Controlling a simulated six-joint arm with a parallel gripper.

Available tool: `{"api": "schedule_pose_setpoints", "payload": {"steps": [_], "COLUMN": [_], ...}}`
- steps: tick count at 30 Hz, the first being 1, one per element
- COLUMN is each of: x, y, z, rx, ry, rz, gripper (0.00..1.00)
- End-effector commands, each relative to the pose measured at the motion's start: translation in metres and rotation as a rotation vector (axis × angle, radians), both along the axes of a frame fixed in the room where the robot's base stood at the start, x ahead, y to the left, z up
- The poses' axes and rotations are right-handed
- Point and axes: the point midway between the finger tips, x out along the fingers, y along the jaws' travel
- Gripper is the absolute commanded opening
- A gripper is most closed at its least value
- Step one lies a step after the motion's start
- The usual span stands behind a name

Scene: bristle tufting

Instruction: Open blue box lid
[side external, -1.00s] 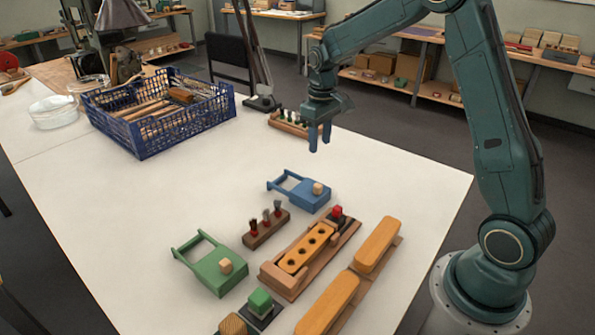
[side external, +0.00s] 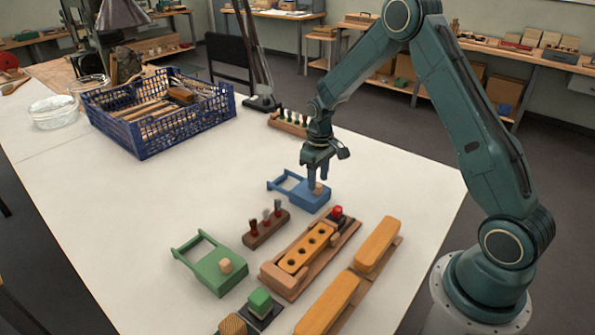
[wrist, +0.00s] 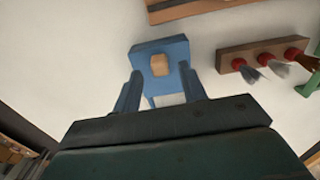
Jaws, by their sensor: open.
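The blue box (side external: 298,198) lies on the white table, with a wooden knob (side external: 318,188) on its lid and a blue frame-like handle at its left. It also shows in the wrist view (wrist: 174,51), with the knob (wrist: 160,65) near the middle of its top. My gripper (side external: 318,182) is open just above the box at the knob. In the wrist view the two blue fingers (wrist: 160,82) are spread, one to each side of the knob's line. I cannot tell whether the fingertips have come down around the knob.
A green box (side external: 212,272) with a similar knob lies at front left. A rack with several tufts (side external: 265,230) and a wooden block with holes (side external: 300,258) stand just in front of the blue box. A blue crate (side external: 150,140) is at back left. The table's left middle is clear.

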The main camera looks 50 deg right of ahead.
Motion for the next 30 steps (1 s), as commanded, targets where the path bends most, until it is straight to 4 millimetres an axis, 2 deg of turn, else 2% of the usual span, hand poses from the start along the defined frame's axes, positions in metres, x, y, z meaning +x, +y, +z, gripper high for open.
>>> {"api": "schedule_pose_setpoints", "payload": {"steps": [6,16,22,23,30], "x": [0.0,0.0,0.0,0.0,0.002], "y": [0.0,0.0,0.0,0.0,0.0], "z": [-0.014,-0.016,-0.016,-0.016,-0.016], "rx": [0.0,0.0,0.0,0.0,0.0], "ry": [0.0,-0.001,-0.001,-0.001,-0.001], "rz": [0.0,0.0,0.0,0.0,0.0], "gripper": [0.42,0.42,0.03,0.0,0.0]}}
